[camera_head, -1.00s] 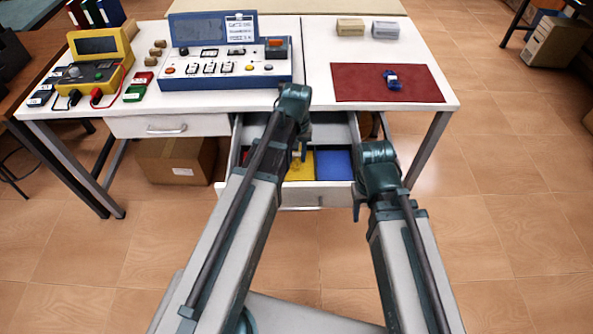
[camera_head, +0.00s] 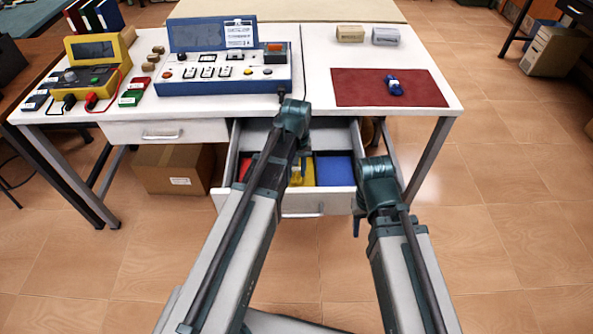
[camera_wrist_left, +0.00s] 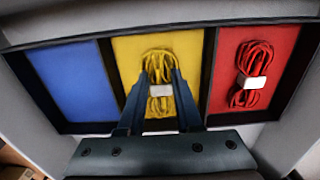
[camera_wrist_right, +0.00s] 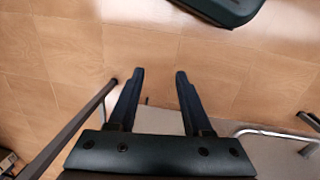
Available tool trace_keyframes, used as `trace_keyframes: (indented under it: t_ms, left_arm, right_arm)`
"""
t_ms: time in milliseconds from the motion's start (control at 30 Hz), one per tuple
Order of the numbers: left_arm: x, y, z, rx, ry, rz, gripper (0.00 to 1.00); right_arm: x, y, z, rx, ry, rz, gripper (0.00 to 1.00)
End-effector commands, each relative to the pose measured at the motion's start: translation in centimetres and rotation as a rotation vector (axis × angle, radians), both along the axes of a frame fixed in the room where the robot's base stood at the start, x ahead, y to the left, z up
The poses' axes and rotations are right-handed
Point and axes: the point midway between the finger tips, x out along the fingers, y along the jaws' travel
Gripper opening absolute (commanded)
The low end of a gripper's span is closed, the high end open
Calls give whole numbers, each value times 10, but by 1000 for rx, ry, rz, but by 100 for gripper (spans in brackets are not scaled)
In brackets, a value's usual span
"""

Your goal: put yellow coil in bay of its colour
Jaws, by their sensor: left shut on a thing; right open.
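The yellow coil (camera_wrist_left: 161,88), with a white band, is between the fingers of my left gripper (camera_wrist_left: 160,76), which is shut on it. It is over or in the yellow bay (camera_wrist_left: 197,52); whether it touches the floor of the bay I cannot tell. In the head view my left arm partly hides the coil (camera_head: 296,178) and the open drawer (camera_head: 226,200). The blue bay (camera_wrist_left: 72,82) is empty. A red coil (camera_wrist_left: 254,75) lies in the red bay (camera_wrist_left: 288,45). My right gripper (camera_wrist_right: 160,73) is open and empty, above the floor in front of the drawer.
A blue coil (camera_head: 394,86) lies on the dark red mat (camera_head: 355,93) on the table. A blue test console (camera_head: 222,80) and a yellow meter (camera_head: 97,68) stand to the left. A cardboard box (camera_head: 172,168) is under the table. Dark dividers separate the bays.

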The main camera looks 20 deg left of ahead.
Motion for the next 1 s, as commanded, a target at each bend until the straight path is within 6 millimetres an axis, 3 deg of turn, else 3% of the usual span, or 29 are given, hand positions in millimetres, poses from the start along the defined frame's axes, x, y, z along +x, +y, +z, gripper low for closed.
trace_keyframes:
  t_ms: [33, 200, 667, 1000]
  left_arm:
    - [0, 0, -1, 0, 0, 0, 37]
    - [0, 0, -1, 0, 0, 0, 64]
    - [0, 0, 6, 0, 0, 0, 64]
    - [0, 0, 46, 0, 0, 0, 64]
  right_arm:
    - [0, 0, -1, 0, 0, 0, 50]
    - [0, 0, -1, 0, 0, 0, 50]
    - [0, 0, 6, 0, 0, 0, 50]
    - [0, 0, 46, 0, 0, 0, 50]
